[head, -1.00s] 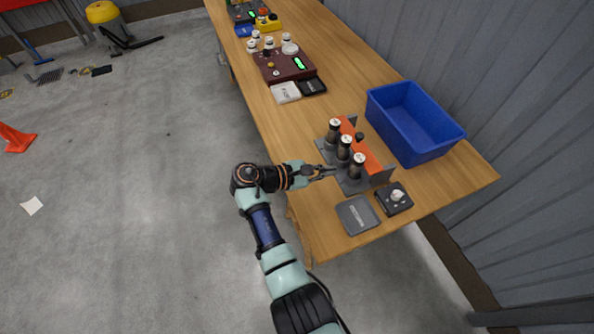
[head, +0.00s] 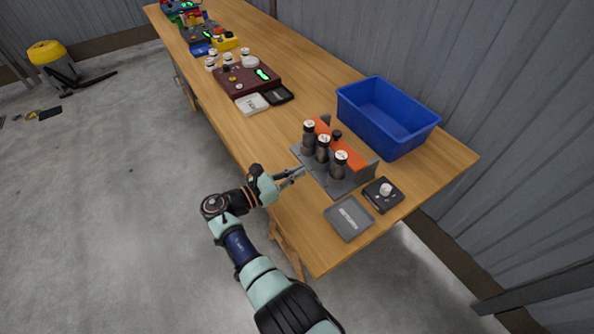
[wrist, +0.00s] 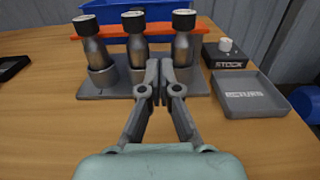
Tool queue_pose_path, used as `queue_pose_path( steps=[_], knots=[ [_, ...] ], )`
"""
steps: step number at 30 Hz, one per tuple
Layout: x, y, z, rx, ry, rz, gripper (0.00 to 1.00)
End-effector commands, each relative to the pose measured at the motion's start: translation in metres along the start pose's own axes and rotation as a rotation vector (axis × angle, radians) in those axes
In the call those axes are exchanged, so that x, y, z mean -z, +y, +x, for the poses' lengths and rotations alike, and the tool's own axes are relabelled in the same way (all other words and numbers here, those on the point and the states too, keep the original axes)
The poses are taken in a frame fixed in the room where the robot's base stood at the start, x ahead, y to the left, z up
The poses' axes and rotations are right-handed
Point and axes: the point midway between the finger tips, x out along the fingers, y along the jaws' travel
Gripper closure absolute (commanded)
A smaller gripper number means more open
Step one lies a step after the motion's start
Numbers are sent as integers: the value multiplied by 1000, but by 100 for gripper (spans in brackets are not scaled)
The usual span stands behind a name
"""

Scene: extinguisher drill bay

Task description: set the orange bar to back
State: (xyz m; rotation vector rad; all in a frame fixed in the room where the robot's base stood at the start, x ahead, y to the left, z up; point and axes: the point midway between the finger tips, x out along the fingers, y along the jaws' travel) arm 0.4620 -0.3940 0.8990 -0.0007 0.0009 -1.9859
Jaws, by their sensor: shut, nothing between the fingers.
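The orange bar (head: 341,148) runs along a grey rack, behind three dark canisters with white-marked caps (head: 323,146). A dark knob (head: 337,134) sits by the bar on its far side. In the wrist view the bar (wrist: 220,27) shows behind the canister tops and is partly hidden by them. The rack base (wrist: 203,88) lies flat on the table. My gripper (head: 303,171) is shut and empty, at the near side of the rack. In the wrist view its fingertips (wrist: 159,68) point at the rack, in front of the gap between the middle and right canisters.
A blue bin (head: 385,118) stands behind the rack. A grey tray (head: 349,218) and a black box with a white knob (head: 384,193) lie at the near end of the wooden table. A maroon panel (head: 246,78) and other devices stand farther along.

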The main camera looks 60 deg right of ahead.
Motion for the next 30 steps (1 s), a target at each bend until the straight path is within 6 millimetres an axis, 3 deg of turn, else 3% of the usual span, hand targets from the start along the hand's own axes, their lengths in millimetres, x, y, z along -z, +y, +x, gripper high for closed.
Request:
queue_pose_path(
  steps=[9,15,30],
  knots=[
    [3,-1,70,4,0,2,100],
    [2,0,98,1,0,2,100],
    [0,2,104,-6,0,1,100]
  ],
)
